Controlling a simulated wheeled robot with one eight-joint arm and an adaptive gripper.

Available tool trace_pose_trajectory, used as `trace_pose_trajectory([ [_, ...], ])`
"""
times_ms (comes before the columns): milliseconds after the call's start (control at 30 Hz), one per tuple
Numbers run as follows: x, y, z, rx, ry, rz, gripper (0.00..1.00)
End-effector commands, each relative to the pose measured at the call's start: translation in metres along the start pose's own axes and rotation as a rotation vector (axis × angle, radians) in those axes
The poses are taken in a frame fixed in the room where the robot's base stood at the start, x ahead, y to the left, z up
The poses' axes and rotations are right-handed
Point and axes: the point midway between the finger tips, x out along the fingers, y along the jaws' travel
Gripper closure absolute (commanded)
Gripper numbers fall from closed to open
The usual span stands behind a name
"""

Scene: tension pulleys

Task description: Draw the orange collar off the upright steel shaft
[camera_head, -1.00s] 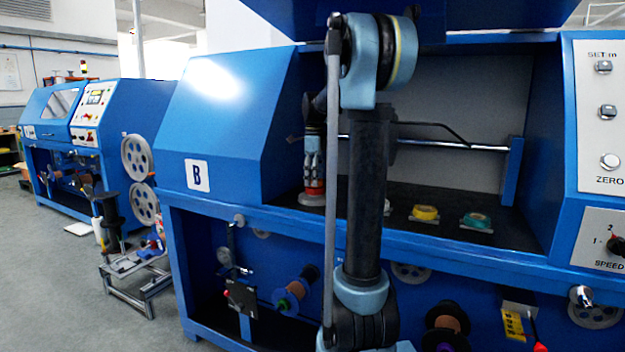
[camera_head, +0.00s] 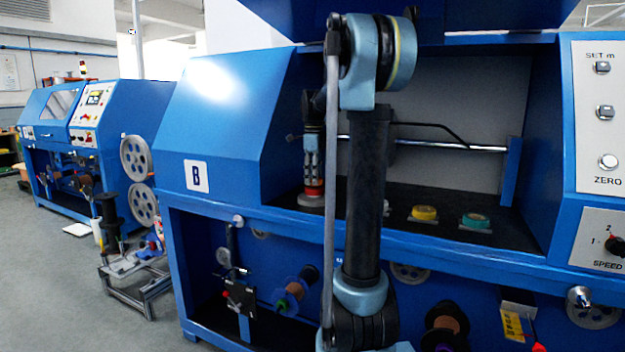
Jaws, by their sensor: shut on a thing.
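The orange collar (camera_head: 314,190) is a small reddish-orange ring low in the left part of the machine's bay. It sits just above a pale round base (camera_head: 311,201) on the dark shelf. My gripper (camera_head: 313,182) points straight down over it, with its fingers shut on the collar. The upright steel shaft cannot be made out; my gripper and the collar hide it. Whether there is a gap between collar and base is too small to tell.
A yellow ring (camera_head: 425,213) and a teal ring (camera_head: 476,221) sit on pale bases to the right on the shelf. A horizontal steel bar (camera_head: 450,145) crosses the bay behind. The blue left wall (camera_head: 280,150) is close to my gripper. The shelf's right end is clear.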

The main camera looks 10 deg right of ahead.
Motion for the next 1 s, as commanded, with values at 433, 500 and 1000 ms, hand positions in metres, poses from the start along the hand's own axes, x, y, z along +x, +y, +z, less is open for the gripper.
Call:
trace_pose_trajectory([
  [433,-0.007,0.001,0.0,0.0,0.0,0.001,0.78],
  [500,-0.008,0.001,0.0,0.0,0.0,0.001,0.78],
  [1000,-0.016,0.001,0.0,0.0,0.0,0.001,0.78],
])
